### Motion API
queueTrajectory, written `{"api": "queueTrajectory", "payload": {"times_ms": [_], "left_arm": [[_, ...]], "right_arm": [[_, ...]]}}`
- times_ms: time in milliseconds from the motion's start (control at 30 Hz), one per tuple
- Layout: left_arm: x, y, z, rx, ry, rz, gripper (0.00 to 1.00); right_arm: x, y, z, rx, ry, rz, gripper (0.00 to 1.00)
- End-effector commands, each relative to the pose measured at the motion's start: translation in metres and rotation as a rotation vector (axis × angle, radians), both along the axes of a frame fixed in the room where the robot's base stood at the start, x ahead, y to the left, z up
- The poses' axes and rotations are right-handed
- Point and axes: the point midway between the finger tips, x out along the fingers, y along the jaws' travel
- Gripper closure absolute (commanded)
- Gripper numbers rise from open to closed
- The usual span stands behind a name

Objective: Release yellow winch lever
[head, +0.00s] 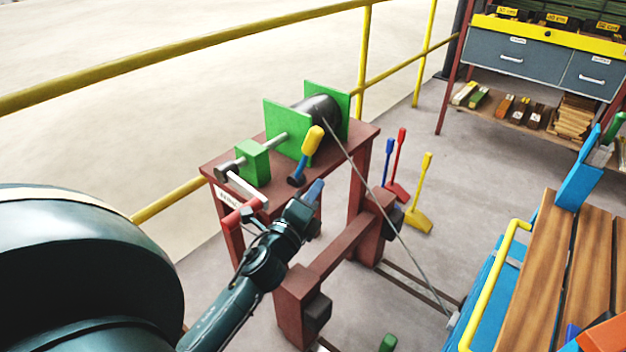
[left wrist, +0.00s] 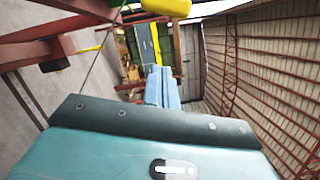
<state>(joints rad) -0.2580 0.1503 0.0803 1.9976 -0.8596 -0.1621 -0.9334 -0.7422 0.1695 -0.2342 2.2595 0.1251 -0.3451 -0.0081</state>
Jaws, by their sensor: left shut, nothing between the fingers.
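The yellow winch lever (head: 313,140) stands up on the near side of the green and black winch (head: 317,108), on a dark red stand. Its yellow handle is at the top and its dark base below. My left gripper (head: 316,188), with blue fingers, is just below and to the right of the lever, apart from its handle. Its fingers are shut and empty. In the left wrist view, the shut blue fingers (left wrist: 162,88) point ahead, and a yellow handle (left wrist: 166,7) shows at the top edge, above them. My right gripper is not in view.
A winch crank with a red handle (head: 242,212) sits left of my gripper. A cable (head: 385,218) runs from the drum down to a blue cart (head: 492,290) at right. A yellow railing (head: 190,50) runs behind.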

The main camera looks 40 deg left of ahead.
Motion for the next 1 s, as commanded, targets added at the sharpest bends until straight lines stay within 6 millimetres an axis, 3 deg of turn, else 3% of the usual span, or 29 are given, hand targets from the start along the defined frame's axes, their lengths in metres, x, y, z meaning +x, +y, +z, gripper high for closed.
{"api": "queueTrajectory", "payload": {"times_ms": [400,633,1000], "left_arm": [[0.084,0.016,0.011,0.005,-0.002,0.002,1.00],[0.083,0.044,0.022,0.005,0.000,0.000,1.00],[0.083,0.050,0.023,0.001,0.000,0.000,1.00]], "right_arm": [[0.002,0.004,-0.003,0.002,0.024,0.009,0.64],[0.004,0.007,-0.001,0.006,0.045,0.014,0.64],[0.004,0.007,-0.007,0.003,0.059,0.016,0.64]]}}
